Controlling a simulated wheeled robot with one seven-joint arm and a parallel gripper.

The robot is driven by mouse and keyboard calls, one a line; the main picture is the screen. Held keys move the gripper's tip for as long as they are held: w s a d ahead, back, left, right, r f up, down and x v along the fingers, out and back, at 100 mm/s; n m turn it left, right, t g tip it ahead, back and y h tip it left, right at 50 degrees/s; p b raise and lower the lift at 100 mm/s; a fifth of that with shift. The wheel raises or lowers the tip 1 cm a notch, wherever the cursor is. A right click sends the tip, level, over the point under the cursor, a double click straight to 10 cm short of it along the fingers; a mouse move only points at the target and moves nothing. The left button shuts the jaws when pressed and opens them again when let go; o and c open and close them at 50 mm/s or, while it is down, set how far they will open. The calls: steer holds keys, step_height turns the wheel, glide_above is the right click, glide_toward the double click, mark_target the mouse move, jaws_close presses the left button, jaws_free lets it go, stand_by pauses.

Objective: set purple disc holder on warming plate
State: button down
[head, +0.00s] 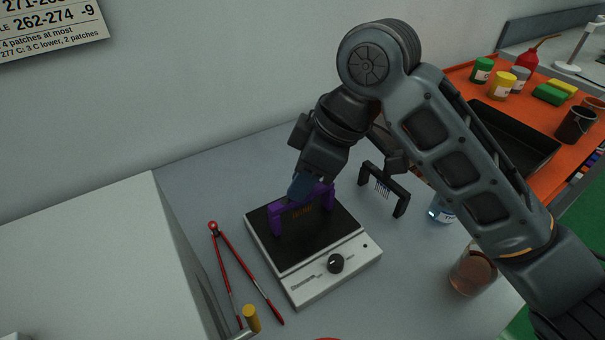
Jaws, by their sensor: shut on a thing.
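The purple disc holder (276,217) is a bracket-shaped piece, upright over the black top of the warming plate (302,254). My gripper (301,188) is shut on the top bar of the holder, coming from above and behind it. The holder's feet look to be at or just above the plate surface; I cannot tell if they touch. The warming plate has a pale front with a black knob (336,263). My fingers and wrist hide part of the holder's top.
A black bracket holder (384,187) stands right of the plate. Red tongs (241,272) lie to the left, near a yellow cylinder (252,318). A jar of brown liquid (473,272) and a bottle (440,210) stand right. A white box (100,250) fills the lower left.

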steer(key=shift+f, duration=0.25)
stand_by(0.6)
steer(key=shift+c, duration=1.6)
jaws_free()
steer(key=shift+r+p, duration=3.2)
steer(key=shift+r, duration=0.35)
